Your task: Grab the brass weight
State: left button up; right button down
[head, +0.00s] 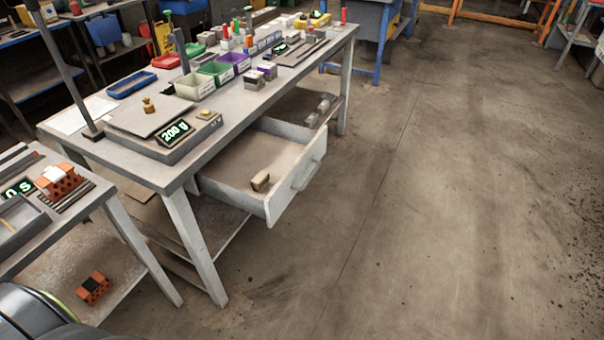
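A small brass weight (148,105) stands upright on the flat grey plate of a bench scale (162,130) at the left end of the long workbench. The scale's green display (174,132) reads 200 g. A small yellowish round piece (206,113) sits at the scale's right side; I cannot tell what it is. Neither of my grippers is in view.
An open drawer (240,190) juts from the workbench (215,135) and holds a small brown block (260,182). Coloured bins (195,86) stand behind the scale. The floor at right is clear.

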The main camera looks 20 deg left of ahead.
aim_at(148, 107)
jog(key=u, duration=1.65)
